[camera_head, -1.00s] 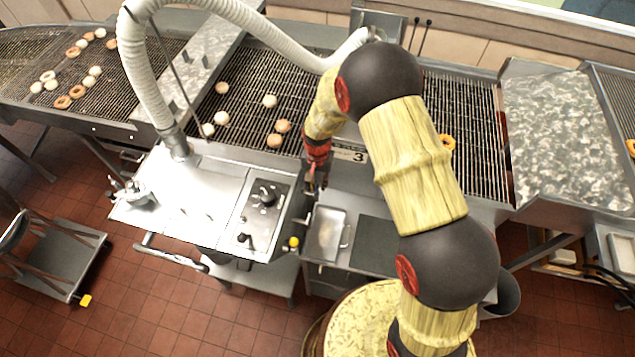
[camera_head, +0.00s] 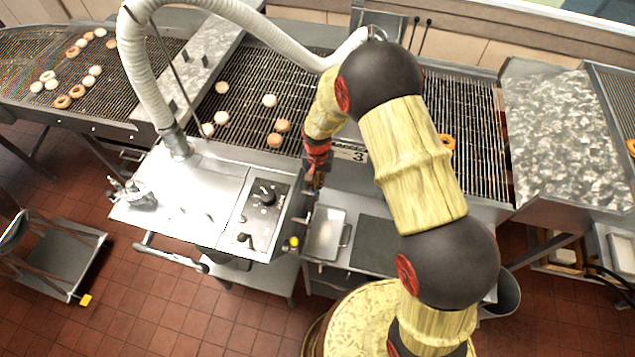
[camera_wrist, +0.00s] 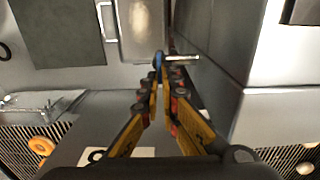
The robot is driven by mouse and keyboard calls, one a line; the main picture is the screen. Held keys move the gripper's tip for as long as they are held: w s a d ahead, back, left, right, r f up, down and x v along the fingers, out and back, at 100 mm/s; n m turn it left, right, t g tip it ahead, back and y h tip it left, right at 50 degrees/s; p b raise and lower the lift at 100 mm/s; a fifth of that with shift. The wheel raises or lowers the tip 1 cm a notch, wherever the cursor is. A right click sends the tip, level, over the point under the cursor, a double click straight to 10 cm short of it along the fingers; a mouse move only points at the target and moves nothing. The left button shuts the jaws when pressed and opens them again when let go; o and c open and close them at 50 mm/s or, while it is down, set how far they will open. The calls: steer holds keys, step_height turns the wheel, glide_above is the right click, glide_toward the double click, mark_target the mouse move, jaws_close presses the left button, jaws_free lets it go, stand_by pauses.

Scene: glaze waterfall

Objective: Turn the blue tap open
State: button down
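The blue tap (camera_wrist: 158,59) shows in the wrist view just at the tips of my gripper (camera_wrist: 164,77), with a bright metal lever (camera_wrist: 182,57) pointing right from it. The two fingers run nearly together at their tips, with a narrow gap between them. The blue part lies at or just beyond this gap; I cannot tell whether the fingers touch it. In the head view my gripper (camera_head: 313,182) points down beside the right side of the steel control unit (camera_head: 215,205). The tap is too small to make out there.
A metal tray (camera_head: 326,234) and a dark plate (camera_head: 374,243) lie on the shelf right of the unit. The unit's steel side wall (camera_wrist: 215,60) stands close right of the fingers in the wrist view. The conveyor grill (camera_head: 465,130) with doughnuts runs behind.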

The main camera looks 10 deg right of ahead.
steer(key=shift+n+b, duration=0.3)
steer(key=n+b, duration=0.2)
steer(key=n, duration=0.2)
steer(key=a+n+b, duration=0.1)
steer(key=n+b, duration=0.1)
steer(key=n, duration=0.1)
steer(key=n+b, duration=0.2)
steer(key=n, duration=0.2)
steer(key=shift+s+a+f+n, duration=0.1)
steer(key=shift+a+n, duration=0.1)
steer(key=shift+n, duration=0.1)
steer(key=shift+s+a+n+b, duration=0.1)
steer(key=shift+n+b, duration=0.4)
steer(key=shift+n, duration=1)
steer(key=c, duration=2.1)
jaws_free()
steer(key=shift+o, duration=0.2)
